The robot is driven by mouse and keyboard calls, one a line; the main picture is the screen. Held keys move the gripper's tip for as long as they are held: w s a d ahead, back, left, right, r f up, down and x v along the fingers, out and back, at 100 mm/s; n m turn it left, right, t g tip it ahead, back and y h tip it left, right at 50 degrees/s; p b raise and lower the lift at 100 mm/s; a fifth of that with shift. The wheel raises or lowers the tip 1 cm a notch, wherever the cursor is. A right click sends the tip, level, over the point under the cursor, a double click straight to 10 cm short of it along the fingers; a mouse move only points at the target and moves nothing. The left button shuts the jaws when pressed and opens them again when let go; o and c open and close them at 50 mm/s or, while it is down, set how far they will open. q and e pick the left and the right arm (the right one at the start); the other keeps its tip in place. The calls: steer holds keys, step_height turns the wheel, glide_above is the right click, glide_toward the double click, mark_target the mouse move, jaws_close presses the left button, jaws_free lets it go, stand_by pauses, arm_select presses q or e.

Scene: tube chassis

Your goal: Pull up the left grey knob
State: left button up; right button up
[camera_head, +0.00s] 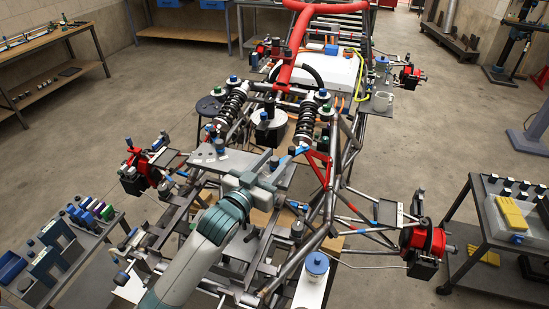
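My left arm rises from the bottom middle, and its gripper (268,163) is over the middle of the tube chassis (345,155), in front of a grey plate (212,163). Its fingertips are small and partly hidden by the gripper body, so I cannot tell how far apart they are. A small dark grey knob (296,229) stands upright on the front of the chassis, to the right of my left forearm and apart from the gripper. Several other small knobs stand about the frame. I cannot tell which is the left grey knob. My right gripper is out of view.
Red hubs stand at the chassis's left (140,168) and right (425,240). Two black coil springs (231,106) rise behind the gripper. A blue-lidded white container (316,264) is at the front. Carts with parts flank it at left (95,240) and right (478,240).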

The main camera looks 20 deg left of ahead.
arm_select(q)
jaws_close()
step_height(320, 180, up, 2)
stand_by(0.4)
steer(key=shift+r, duration=0.1)
jaws_free()
